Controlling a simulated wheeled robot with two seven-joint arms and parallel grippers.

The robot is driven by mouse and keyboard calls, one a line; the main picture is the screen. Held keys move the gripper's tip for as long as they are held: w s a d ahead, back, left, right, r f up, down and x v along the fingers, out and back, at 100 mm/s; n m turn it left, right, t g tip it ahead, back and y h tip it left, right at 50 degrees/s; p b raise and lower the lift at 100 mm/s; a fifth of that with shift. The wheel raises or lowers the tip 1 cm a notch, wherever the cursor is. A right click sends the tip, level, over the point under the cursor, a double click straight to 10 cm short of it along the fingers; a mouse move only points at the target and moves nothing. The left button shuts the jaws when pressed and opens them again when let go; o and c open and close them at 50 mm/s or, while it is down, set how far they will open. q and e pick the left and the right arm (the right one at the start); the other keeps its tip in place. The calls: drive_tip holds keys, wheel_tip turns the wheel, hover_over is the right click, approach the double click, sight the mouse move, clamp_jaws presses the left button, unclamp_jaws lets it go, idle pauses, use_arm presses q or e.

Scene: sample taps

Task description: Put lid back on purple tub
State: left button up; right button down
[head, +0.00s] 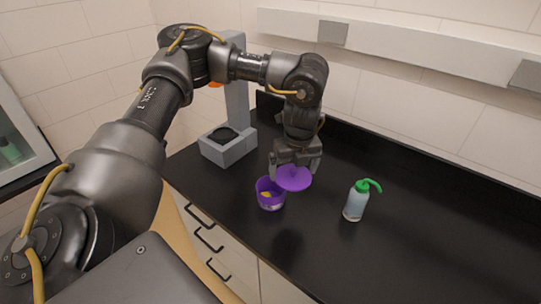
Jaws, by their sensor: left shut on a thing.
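The purple tub (270,203) stands open on the black counter, with something yellow inside it. Its purple lid (295,180) is held by my left gripper (294,168), which points down and is shut on it. The lid is above the counter, at the upper right of the tub, and overlaps the tub's right rim in the picture. From this one view I cannot tell whether the lid touches the rim. My right gripper is not in view.
A wash bottle (356,202) with a green cap and spout stands to the right of the tub. A grey device (230,143) with a column stands behind left. The black counter (430,240) is clear at the right. Drawers with dark handles are below its front edge.

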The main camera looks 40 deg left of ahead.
use_arm(q)
drive_tip(key=a+f+m+h+p, duration=0.1)
drive_tip(key=a+f+m+p, duration=0.1)
drive_tip(key=a+m, duration=0.6)
drive_tip(key=m, duration=0.4)
drive_tip(key=shift+t, duration=0.3)
drive_tip(key=shift+f+b, duration=2.85)
drive_tip(key=shift+f, duration=0.35)
drive_tip(key=shift+r+p, duration=0.1)
drive_tip(key=shift+p, duration=0.45)
drive_tip(key=shift+f, duration=0.2)
